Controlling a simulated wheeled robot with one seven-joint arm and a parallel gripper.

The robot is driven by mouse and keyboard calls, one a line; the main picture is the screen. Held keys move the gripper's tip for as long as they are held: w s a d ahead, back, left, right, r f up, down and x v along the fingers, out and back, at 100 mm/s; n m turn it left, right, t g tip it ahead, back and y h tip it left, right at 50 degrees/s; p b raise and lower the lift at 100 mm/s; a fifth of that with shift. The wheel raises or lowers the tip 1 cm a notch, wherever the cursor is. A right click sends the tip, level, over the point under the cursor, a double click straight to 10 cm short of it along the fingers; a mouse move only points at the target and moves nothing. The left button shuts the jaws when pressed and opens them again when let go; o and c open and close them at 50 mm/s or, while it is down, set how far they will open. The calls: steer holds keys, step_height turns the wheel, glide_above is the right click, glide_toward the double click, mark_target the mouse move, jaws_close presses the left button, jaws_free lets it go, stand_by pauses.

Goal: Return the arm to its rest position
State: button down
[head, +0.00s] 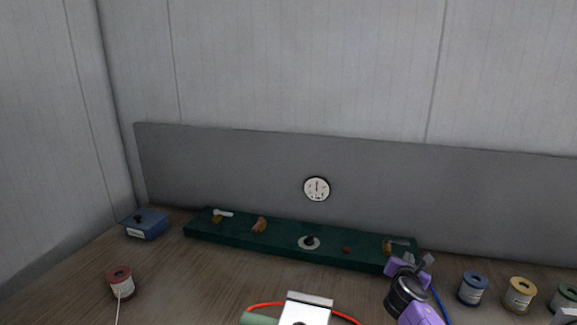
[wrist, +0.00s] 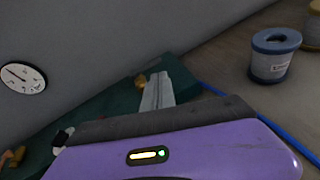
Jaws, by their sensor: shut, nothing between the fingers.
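My gripper (head: 428,260) is at the right end of the dark green tray (head: 280,246) in the head view, with my purple and black arm coming up from the bottom edge. In the wrist view its pale grey fingers (wrist: 155,91) are together with nothing between them, above the purple wrist housing. They overlap the tray in the picture; whether they touch it I cannot tell.
Blue (head: 473,288), yellow (head: 519,295) and green (head: 564,297) spools stand right of my arm. A red spool (head: 121,283) and a blue box (head: 145,224) are at the left. A grey panel with a round gauge (head: 316,188) stands behind. Blue and red cables lie in front.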

steer(key=s+a+r+m+t+y, duration=0.1)
steer(key=a+r+m+t+y, duration=0.25)
steer(key=a+m, duration=0.6)
steer(key=s+a+f+m+t+y+b, duration=0.1)
steer(key=s+a+f+m+y, duration=0.15)
steer(key=s+a, duration=0.4)
steer(key=s+a+f+m+t+y, duration=0.1)
steer(key=s+a+m+y, duration=0.1)
steer(key=s+a+m, duration=0.35)
steer(key=s+d+m+g+b, duration=0.2)
steer(key=s+m, duration=0.8)
steer(key=s, duration=4.1)
steer(key=shift+r+g+h+b, duration=0.25)
steer(key=shift+g+h+b, duration=0.15)
steer(key=shift+g+b, duration=0.3)
